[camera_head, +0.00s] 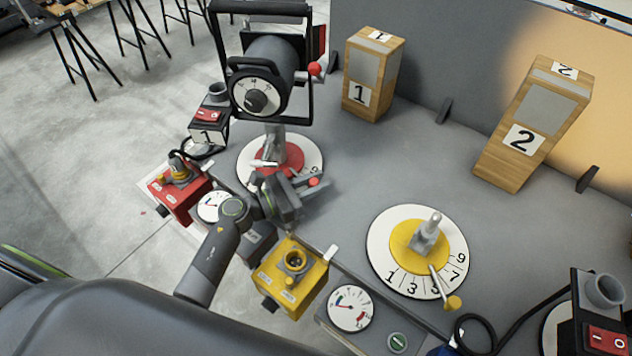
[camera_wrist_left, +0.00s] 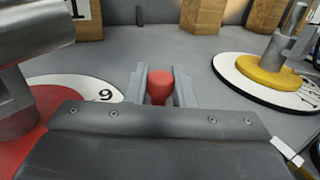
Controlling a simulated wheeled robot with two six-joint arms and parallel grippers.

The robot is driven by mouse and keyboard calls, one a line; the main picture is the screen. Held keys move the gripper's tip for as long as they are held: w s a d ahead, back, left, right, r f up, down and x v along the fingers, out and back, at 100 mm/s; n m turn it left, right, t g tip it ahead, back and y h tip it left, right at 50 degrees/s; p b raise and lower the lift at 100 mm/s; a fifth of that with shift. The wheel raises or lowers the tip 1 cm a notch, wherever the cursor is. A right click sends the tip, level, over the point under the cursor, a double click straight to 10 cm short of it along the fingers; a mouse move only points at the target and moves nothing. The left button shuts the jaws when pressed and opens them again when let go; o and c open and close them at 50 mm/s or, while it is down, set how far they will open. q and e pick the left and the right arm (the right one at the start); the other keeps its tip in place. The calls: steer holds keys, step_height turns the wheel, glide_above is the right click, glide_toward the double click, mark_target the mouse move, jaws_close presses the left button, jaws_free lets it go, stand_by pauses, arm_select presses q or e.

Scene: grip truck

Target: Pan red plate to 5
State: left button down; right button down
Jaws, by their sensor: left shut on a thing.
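The red plate (camera_head: 268,158) sits on a white number dial under a black lamp (camera_head: 270,75) on a grey post. It also shows at the left of the left wrist view (camera_wrist_left: 22,148). The plate's handle ends in a red knob (camera_wrist_left: 160,85), which lies near the dial's 9 (camera_wrist_left: 106,95). My left gripper (camera_head: 300,190) is shut on that knob, with one finger on each side of it. My gripper and arm hide most of the dial's near side, and I cannot see the 5. My right gripper is not in view.
A yellow plate (camera_head: 402,238) on a numbered dial stands to the right. Wooden blocks marked 1 (camera_head: 372,72) and 2 (camera_head: 533,120) stand at the back. A red box (camera_head: 180,195), a yellow box (camera_head: 290,278) and a gauge (camera_head: 351,308) line the near edge.

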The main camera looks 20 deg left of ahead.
arm_select(q)
steer(key=shift+s+a+f+m+g+h+b, duration=0.25)
steer(key=shift+s+a+m+g+h+b, duration=0.3)
steer(key=shift+s+m+g+h+b, duration=0.4)
steer(key=s+a+m+g+h+b, duration=0.1)
steer(key=g+b, duration=0.1)
steer(key=b, duration=0.1)
steer(key=s+a+m+g+h+b, duration=0.1)
steer(key=g+b, duration=0.1)
steer(key=b, duration=0.1)
steer(key=shift+a+m, duration=0.2)
steer(key=shift+m, duration=0.05)
steer(key=shift+s+a+r+m+g+h+b, duration=0.1)
steer(key=shift+s+a+m+g+h+b, duration=0.2)
steer(key=shift+g+b, duration=0.35)
steer(key=shift+s+a+r+m+g+h+b, duration=0.1)
steer(key=shift+s+a+m+g+b, duration=0.2)
steer(key=shift+b, duration=0.6)
steer(key=shift+w, duration=0.1)
steer(key=shift+a, duration=0.1)
steer(key=c, duration=1.2)
jaws_free()
steer(key=shift+c, duration=0.2)
